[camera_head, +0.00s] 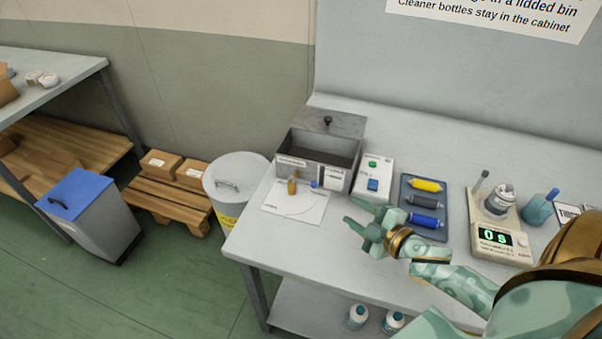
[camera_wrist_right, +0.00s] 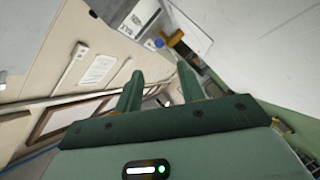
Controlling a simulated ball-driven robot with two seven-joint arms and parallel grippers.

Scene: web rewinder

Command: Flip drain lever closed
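A grey metal tank (camera_head: 326,145) stands on the bench with its lid raised at the back. At its front lower edge is a small orange-yellow fitting (camera_head: 292,187), with a blue knob (camera_head: 314,183) to its right. These look like the drain lever parts; its exact position is too small to tell. In the right wrist view the yellow fitting (camera_wrist_right: 176,38) and blue knob (camera_wrist_right: 160,43) lie beyond the fingers. My right gripper (camera_head: 350,212) is open and empty, to the right of the fitting and apart from it. My left gripper is not in view.
A white sheet with an arc (camera_head: 296,208) lies below the fitting. A control box (camera_head: 373,180), a tray of coloured rolls (camera_head: 409,215) and a scale (camera_head: 497,243) stand to the right. A round lidded bin (camera_head: 237,172) stands beside the bench's left end.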

